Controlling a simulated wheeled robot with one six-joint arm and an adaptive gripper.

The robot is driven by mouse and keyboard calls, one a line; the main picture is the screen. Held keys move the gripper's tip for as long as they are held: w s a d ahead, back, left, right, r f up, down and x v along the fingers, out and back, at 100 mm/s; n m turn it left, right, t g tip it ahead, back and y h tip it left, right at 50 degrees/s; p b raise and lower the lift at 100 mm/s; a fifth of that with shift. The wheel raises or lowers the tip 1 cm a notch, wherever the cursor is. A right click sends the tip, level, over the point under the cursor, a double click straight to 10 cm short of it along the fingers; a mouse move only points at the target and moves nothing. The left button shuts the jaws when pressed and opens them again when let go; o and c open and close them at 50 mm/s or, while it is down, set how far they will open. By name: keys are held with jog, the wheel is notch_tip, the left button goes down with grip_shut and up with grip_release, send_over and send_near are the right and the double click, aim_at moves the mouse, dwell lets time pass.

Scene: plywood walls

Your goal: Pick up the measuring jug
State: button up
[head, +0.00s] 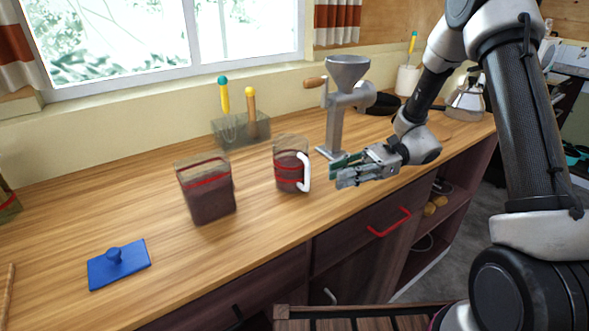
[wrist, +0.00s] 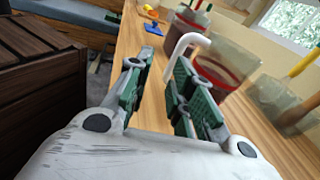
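The measuring jug (head: 288,165) stands upright on the wooden counter. It is a see-through cup with dark contents, red bands and a white handle on its right side. In the wrist view the jug (wrist: 226,68) is at the upper right, its white handle (wrist: 186,42) just beyond the fingers. My gripper (head: 338,174) is open and empty, just right of the handle in the head view and apart from it. In the wrist view my gripper (wrist: 160,76) shows its green-padded fingers spread, with bare counter between them.
A square see-through container (head: 208,195) with dark contents stands left of the jug. A grey grinder (head: 342,105) stands behind right, and a clear holder with tools (head: 240,130) behind left. A blue flat piece with a knob (head: 118,267) lies front left. Counter between these is clear.

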aim_at(306, 186)
jog(key=shift+w+a+f+m+y, duration=0.5)
jog(key=shift+w+f+m+y, duration=0.2)
jog(key=shift+w+f+y, duration=0.15)
jog(key=x, duration=0.2)
jog(key=shift+a+f, duration=0.1)
jog(key=shift+a, duration=0.3)
jog(key=shift+t, duration=0.4)
jog(key=x, duration=0.5)
jog(key=shift+s+r, duration=0.15)
jog(key=shift+r, duration=0.15)
grip_shut()
